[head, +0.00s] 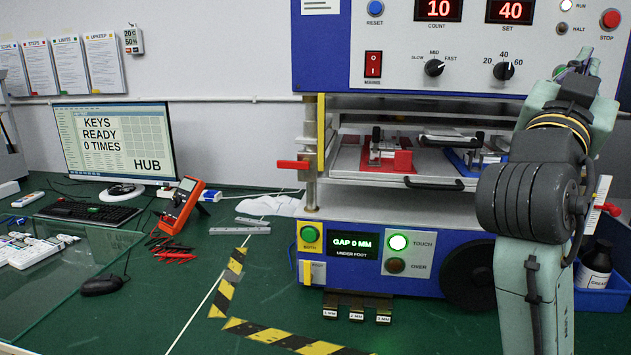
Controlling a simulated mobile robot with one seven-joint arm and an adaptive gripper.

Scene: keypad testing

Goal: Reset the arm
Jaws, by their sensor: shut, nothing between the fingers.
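My arm (535,270) rises along the right side of the head view, pale green with a dark ribbed joint (527,200). Its upper link (572,110) reaches up in front of the machine's control panel (400,50). I cannot make out my gripper or its fingertips. The arm hides part of the testing machine (465,225) and its right edge. The counter display (438,9) reads 10 and the set display (509,11) reads 40. The gap display (348,245) reads "GAP 0 MM", and the touch lamp (399,242) is lit green.
A monitor (118,140), keyboard (88,212), red meter (181,207) and mouse (101,285) sit left on the green table (190,325). Striped tape (280,337) marks the front. A blue bin (600,298) with a dark bottle (595,267) stands right, close to the arm.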

